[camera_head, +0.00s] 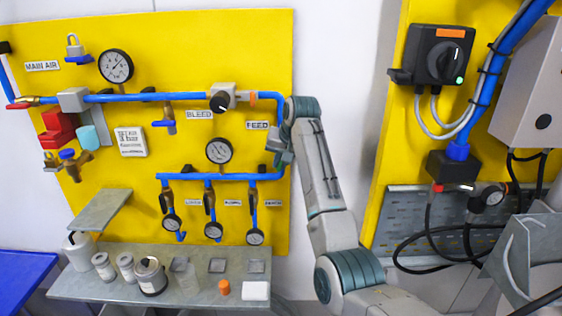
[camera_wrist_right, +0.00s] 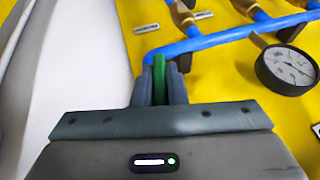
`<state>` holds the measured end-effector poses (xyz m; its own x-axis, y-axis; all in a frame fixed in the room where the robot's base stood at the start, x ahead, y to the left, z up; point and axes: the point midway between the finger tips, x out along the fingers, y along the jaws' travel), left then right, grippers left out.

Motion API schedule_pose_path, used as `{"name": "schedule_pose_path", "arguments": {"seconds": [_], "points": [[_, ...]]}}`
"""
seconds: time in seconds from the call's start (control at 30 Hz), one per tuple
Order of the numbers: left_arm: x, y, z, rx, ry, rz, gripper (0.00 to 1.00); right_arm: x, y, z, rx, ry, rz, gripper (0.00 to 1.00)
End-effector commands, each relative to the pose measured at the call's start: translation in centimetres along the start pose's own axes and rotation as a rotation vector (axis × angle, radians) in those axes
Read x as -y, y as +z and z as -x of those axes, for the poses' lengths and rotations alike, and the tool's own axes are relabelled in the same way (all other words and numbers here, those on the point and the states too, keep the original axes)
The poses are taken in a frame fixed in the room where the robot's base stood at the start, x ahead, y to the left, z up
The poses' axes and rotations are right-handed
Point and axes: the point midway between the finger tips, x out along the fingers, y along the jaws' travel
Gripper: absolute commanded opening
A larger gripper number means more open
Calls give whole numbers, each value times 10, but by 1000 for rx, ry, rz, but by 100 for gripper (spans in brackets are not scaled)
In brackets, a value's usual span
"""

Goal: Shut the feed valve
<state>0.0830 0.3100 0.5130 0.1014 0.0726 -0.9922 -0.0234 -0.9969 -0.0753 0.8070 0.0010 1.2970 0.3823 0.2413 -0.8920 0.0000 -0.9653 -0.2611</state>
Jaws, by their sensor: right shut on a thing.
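The feed valve's label (camera_head: 257,125) reads FEED, on the yellow panel next to the blue pipe's vertical run. My right gripper (camera_head: 283,152) is at that run, just right of the label, and covers the valve body in the head view. In the right wrist view, a green handle (camera_wrist_right: 159,68) stands between the two fingers of my right gripper (camera_wrist_right: 158,88), which are shut on it. The handle's tip shows above the fingers, near the bend of the blue pipe (camera_wrist_right: 220,40). I cannot tell the valve's position. My left gripper is not in view.
Gauges (camera_head: 219,151) and small branch valves hang below. A grey shelf (camera_head: 110,284) holds jars and small parts. A rotary switch (camera_head: 438,56) is on the right panel.

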Motion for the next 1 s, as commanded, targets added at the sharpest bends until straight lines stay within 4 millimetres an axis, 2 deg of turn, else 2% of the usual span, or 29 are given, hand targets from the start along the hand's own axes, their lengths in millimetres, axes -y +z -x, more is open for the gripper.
{"name": "schedule_pose_path", "arguments": {"seconds": [0.27, 0.67, 1.0], "points": [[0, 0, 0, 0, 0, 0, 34, -1, 0, 0, -1, -115, -49, 0], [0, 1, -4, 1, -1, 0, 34, -1, 0, 0, -2, -446, -188, 0], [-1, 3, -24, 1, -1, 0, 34, -1, 0, -3, -3, -746, -311, 0]]}}
